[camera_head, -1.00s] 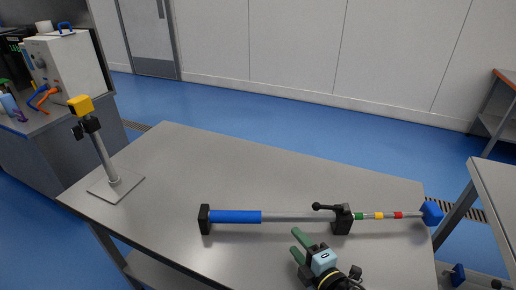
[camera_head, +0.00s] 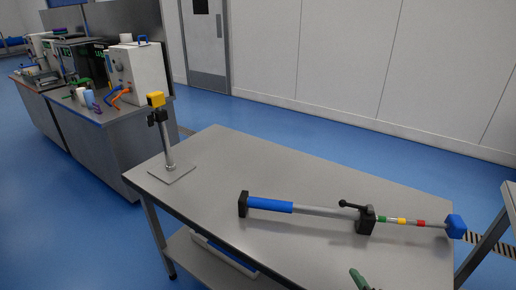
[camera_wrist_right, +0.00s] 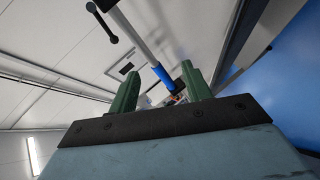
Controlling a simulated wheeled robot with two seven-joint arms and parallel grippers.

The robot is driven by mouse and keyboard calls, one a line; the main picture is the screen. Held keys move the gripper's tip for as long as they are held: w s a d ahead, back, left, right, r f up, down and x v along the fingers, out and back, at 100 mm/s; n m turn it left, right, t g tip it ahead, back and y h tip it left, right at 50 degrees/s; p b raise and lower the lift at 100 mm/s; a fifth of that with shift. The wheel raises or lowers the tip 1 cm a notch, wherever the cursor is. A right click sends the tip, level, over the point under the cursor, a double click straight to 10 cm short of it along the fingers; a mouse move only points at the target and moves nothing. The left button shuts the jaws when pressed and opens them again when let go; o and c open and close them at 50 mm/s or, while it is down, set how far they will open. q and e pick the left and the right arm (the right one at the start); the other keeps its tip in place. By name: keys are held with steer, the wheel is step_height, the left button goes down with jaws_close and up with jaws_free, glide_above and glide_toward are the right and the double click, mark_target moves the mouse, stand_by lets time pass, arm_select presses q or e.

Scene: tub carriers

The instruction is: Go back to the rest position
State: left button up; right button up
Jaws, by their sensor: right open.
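My right gripper shows in the right wrist view (camera_wrist_right: 160,92), with its two green fingers apart and nothing between them. In the head view only a green fingertip (camera_head: 359,279) shows at the bottom edge, in front of the table. The rod device (camera_head: 325,211) lies along the table, with a blue sleeve, a black block with a lever, coloured bands and a blue end. Its blue sleeve (camera_wrist_right: 163,75) also shows past the fingers in the right wrist view, apart from them. My left gripper is not in view.
The grey table (camera_head: 215,205) carries a stand (camera_head: 167,140) with a yellow top at its left end. A bench (camera_head: 130,140) with a white box (camera_head: 140,70) stands at the back left. Another table edge (camera_head: 510,200) is at the right. Blue floor is open between.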

steer(key=s+m+g, duration=1)
steer(key=s+m, duration=0.2)
steer(key=s, duration=0.7)
step_height(320, 180, down, 24)
steer(key=s+r+g, duration=0.1)
steer(key=g, duration=0.1)
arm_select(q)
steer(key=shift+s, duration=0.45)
arm_select(e)
steer(key=s+d+f, duration=0.1)
steer(key=s+f, duration=0.7)
steer(key=s+d+f+g, duration=0.1)
steer(key=s+d+f, duration=0.1)
steer(key=s+f, duration=0.6)
steer(key=shift+s+d+f+h, duration=0.3)
steer(key=shift+f+h, duration=0.1)
steer(key=shift+f, duration=0.15)
